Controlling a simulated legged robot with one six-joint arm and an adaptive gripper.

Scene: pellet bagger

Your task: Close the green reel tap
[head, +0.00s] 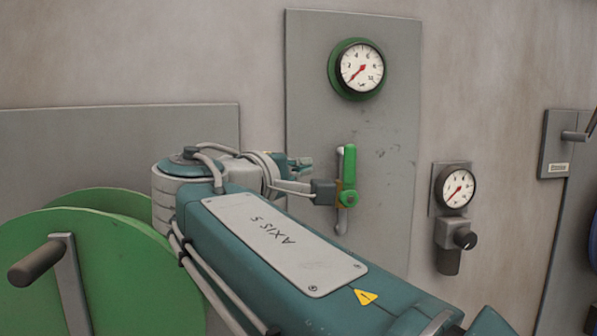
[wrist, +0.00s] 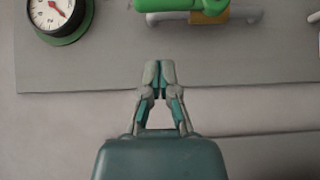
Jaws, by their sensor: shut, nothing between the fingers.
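The green tap handle (head: 349,168) is a lever standing upright on the grey wall panel, in line with its pale vertical pipe. A small ochre body shows beside its pivot. In the wrist view, turned sideways, the green handle (wrist: 182,4) lies at the top, partly cut off, with the ochre body (wrist: 228,16) to its right. My gripper (head: 303,164) is left of the tap in the head view. In the wrist view my gripper (wrist: 158,70) has its fingertips together, empty, below the handle in the picture and apart from it.
A green-rimmed gauge (head: 357,69) is above the tap; it also shows in the wrist view (wrist: 54,14). A smaller gauge (head: 456,188) with a black knob (head: 464,239) is to the right. A green reel (head: 95,270) with a crank is at lower left. Bare panel surrounds the tap.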

